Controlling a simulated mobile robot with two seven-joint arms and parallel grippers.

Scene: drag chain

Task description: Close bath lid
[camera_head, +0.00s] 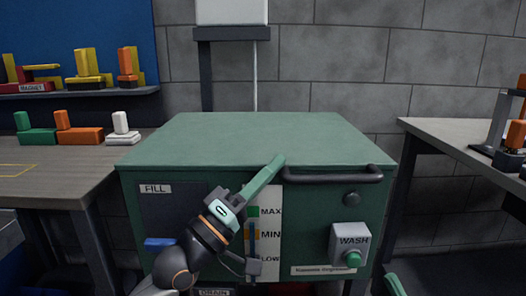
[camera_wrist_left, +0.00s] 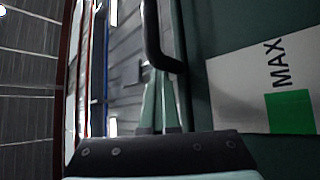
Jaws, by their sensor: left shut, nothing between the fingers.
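The bath is a green cabinet (camera_head: 310,235) in the middle of the head view. Its green lid (camera_head: 250,138) lies flat across the top, with no gap visible at the front edge. A dark bar handle (camera_head: 335,175) runs along the upper front; it also shows in the left wrist view (camera_wrist_left: 155,40). My left gripper (camera_head: 277,161) is shut and empty, its fingertips at the handle's left end by the lid's front edge. In the left wrist view its fingers (camera_wrist_left: 160,85) point towards the handle; contact is unclear. A teal tip (camera_head: 394,286) at the bottom edge may be my right gripper.
The bath's front carries a MAX/MIN/LOW gauge (camera_head: 266,228), a WASH button box (camera_head: 349,245) and a FILL label (camera_head: 156,189). A wooden table (camera_head: 60,170) with coloured parts stands left, another table (camera_head: 465,140) right. A post (camera_head: 206,75) with a white box stands behind.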

